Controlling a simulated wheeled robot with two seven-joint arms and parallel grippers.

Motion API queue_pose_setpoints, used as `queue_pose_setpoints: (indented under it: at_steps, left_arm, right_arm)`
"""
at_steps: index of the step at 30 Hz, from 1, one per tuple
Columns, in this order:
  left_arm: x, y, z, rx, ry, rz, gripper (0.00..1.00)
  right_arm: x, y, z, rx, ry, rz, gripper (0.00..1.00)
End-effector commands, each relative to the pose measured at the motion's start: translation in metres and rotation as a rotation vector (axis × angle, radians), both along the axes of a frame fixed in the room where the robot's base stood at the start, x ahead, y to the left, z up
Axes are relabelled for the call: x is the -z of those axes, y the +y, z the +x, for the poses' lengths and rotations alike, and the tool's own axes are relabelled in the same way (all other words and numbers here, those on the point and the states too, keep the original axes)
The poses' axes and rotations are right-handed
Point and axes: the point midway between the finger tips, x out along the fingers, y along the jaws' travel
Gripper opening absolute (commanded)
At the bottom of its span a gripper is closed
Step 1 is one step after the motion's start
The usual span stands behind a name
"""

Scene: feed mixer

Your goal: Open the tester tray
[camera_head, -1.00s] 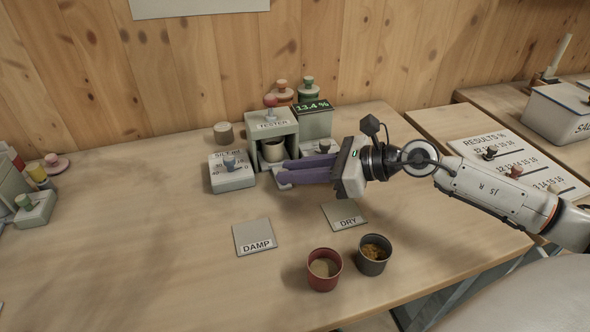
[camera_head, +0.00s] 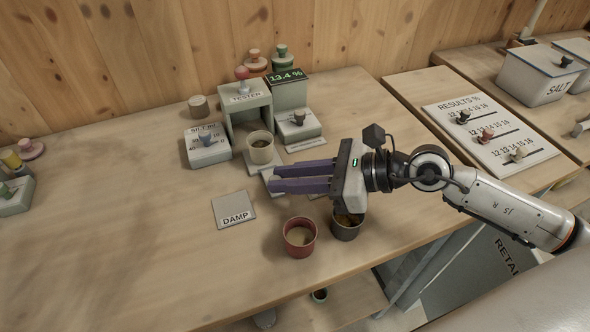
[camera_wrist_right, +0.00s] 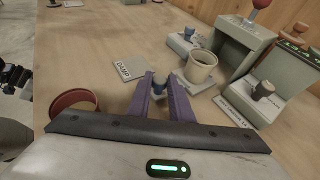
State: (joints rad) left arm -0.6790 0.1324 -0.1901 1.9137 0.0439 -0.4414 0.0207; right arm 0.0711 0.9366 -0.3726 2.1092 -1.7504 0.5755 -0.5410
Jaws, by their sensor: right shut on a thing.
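The tester (camera_head: 247,95) is a grey-green housing with a red knob on top. Its tray (camera_head: 258,169) extends from the front opening, with a cream cup (camera_head: 261,152) standing on it outside the housing. My right gripper (camera_head: 272,179) reaches in from the right, its purple fingers at the tray's front. In the right wrist view the fingertips (camera_wrist_right: 160,82) are closed around a small dark blue knob (camera_wrist_right: 160,77) at the tray's front. The fingers hide part of the tray in the head view. My left gripper is not in view.
A DAMP plate (camera_head: 234,209), a red cup (camera_head: 299,238) and a dark cup (camera_head: 346,227) are near the table's front. Knobbed boxes flank the tester, left (camera_head: 207,148) and right (camera_head: 298,128). The table's left middle is clear.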

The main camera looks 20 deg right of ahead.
Motion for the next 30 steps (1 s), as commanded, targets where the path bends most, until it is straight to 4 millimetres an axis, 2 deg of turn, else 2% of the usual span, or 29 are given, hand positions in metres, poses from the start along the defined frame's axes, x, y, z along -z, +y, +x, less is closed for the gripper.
queue_pose_setpoints:
  at_steps: [2,3,6,17,30]
  left_arm:
    - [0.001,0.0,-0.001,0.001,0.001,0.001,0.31]
    - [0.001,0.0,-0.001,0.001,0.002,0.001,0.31]
    - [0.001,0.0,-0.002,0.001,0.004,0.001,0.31]
    - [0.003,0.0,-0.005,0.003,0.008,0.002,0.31]
    - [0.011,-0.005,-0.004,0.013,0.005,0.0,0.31]
  right_arm:
    - [0.0,0.0,0.0,0.0,-0.003,-0.002,0.0]
    - [0.0,-0.001,-0.001,0.0,-0.002,-0.001,0.21]
    - [0.0,-0.001,-0.001,0.002,-0.002,0.0,0.38]
    - [0.0,-0.004,-0.003,0.003,0.0,0.0,0.38]
    - [-0.019,-0.045,-0.034,0.004,0.005,-0.001,0.38]
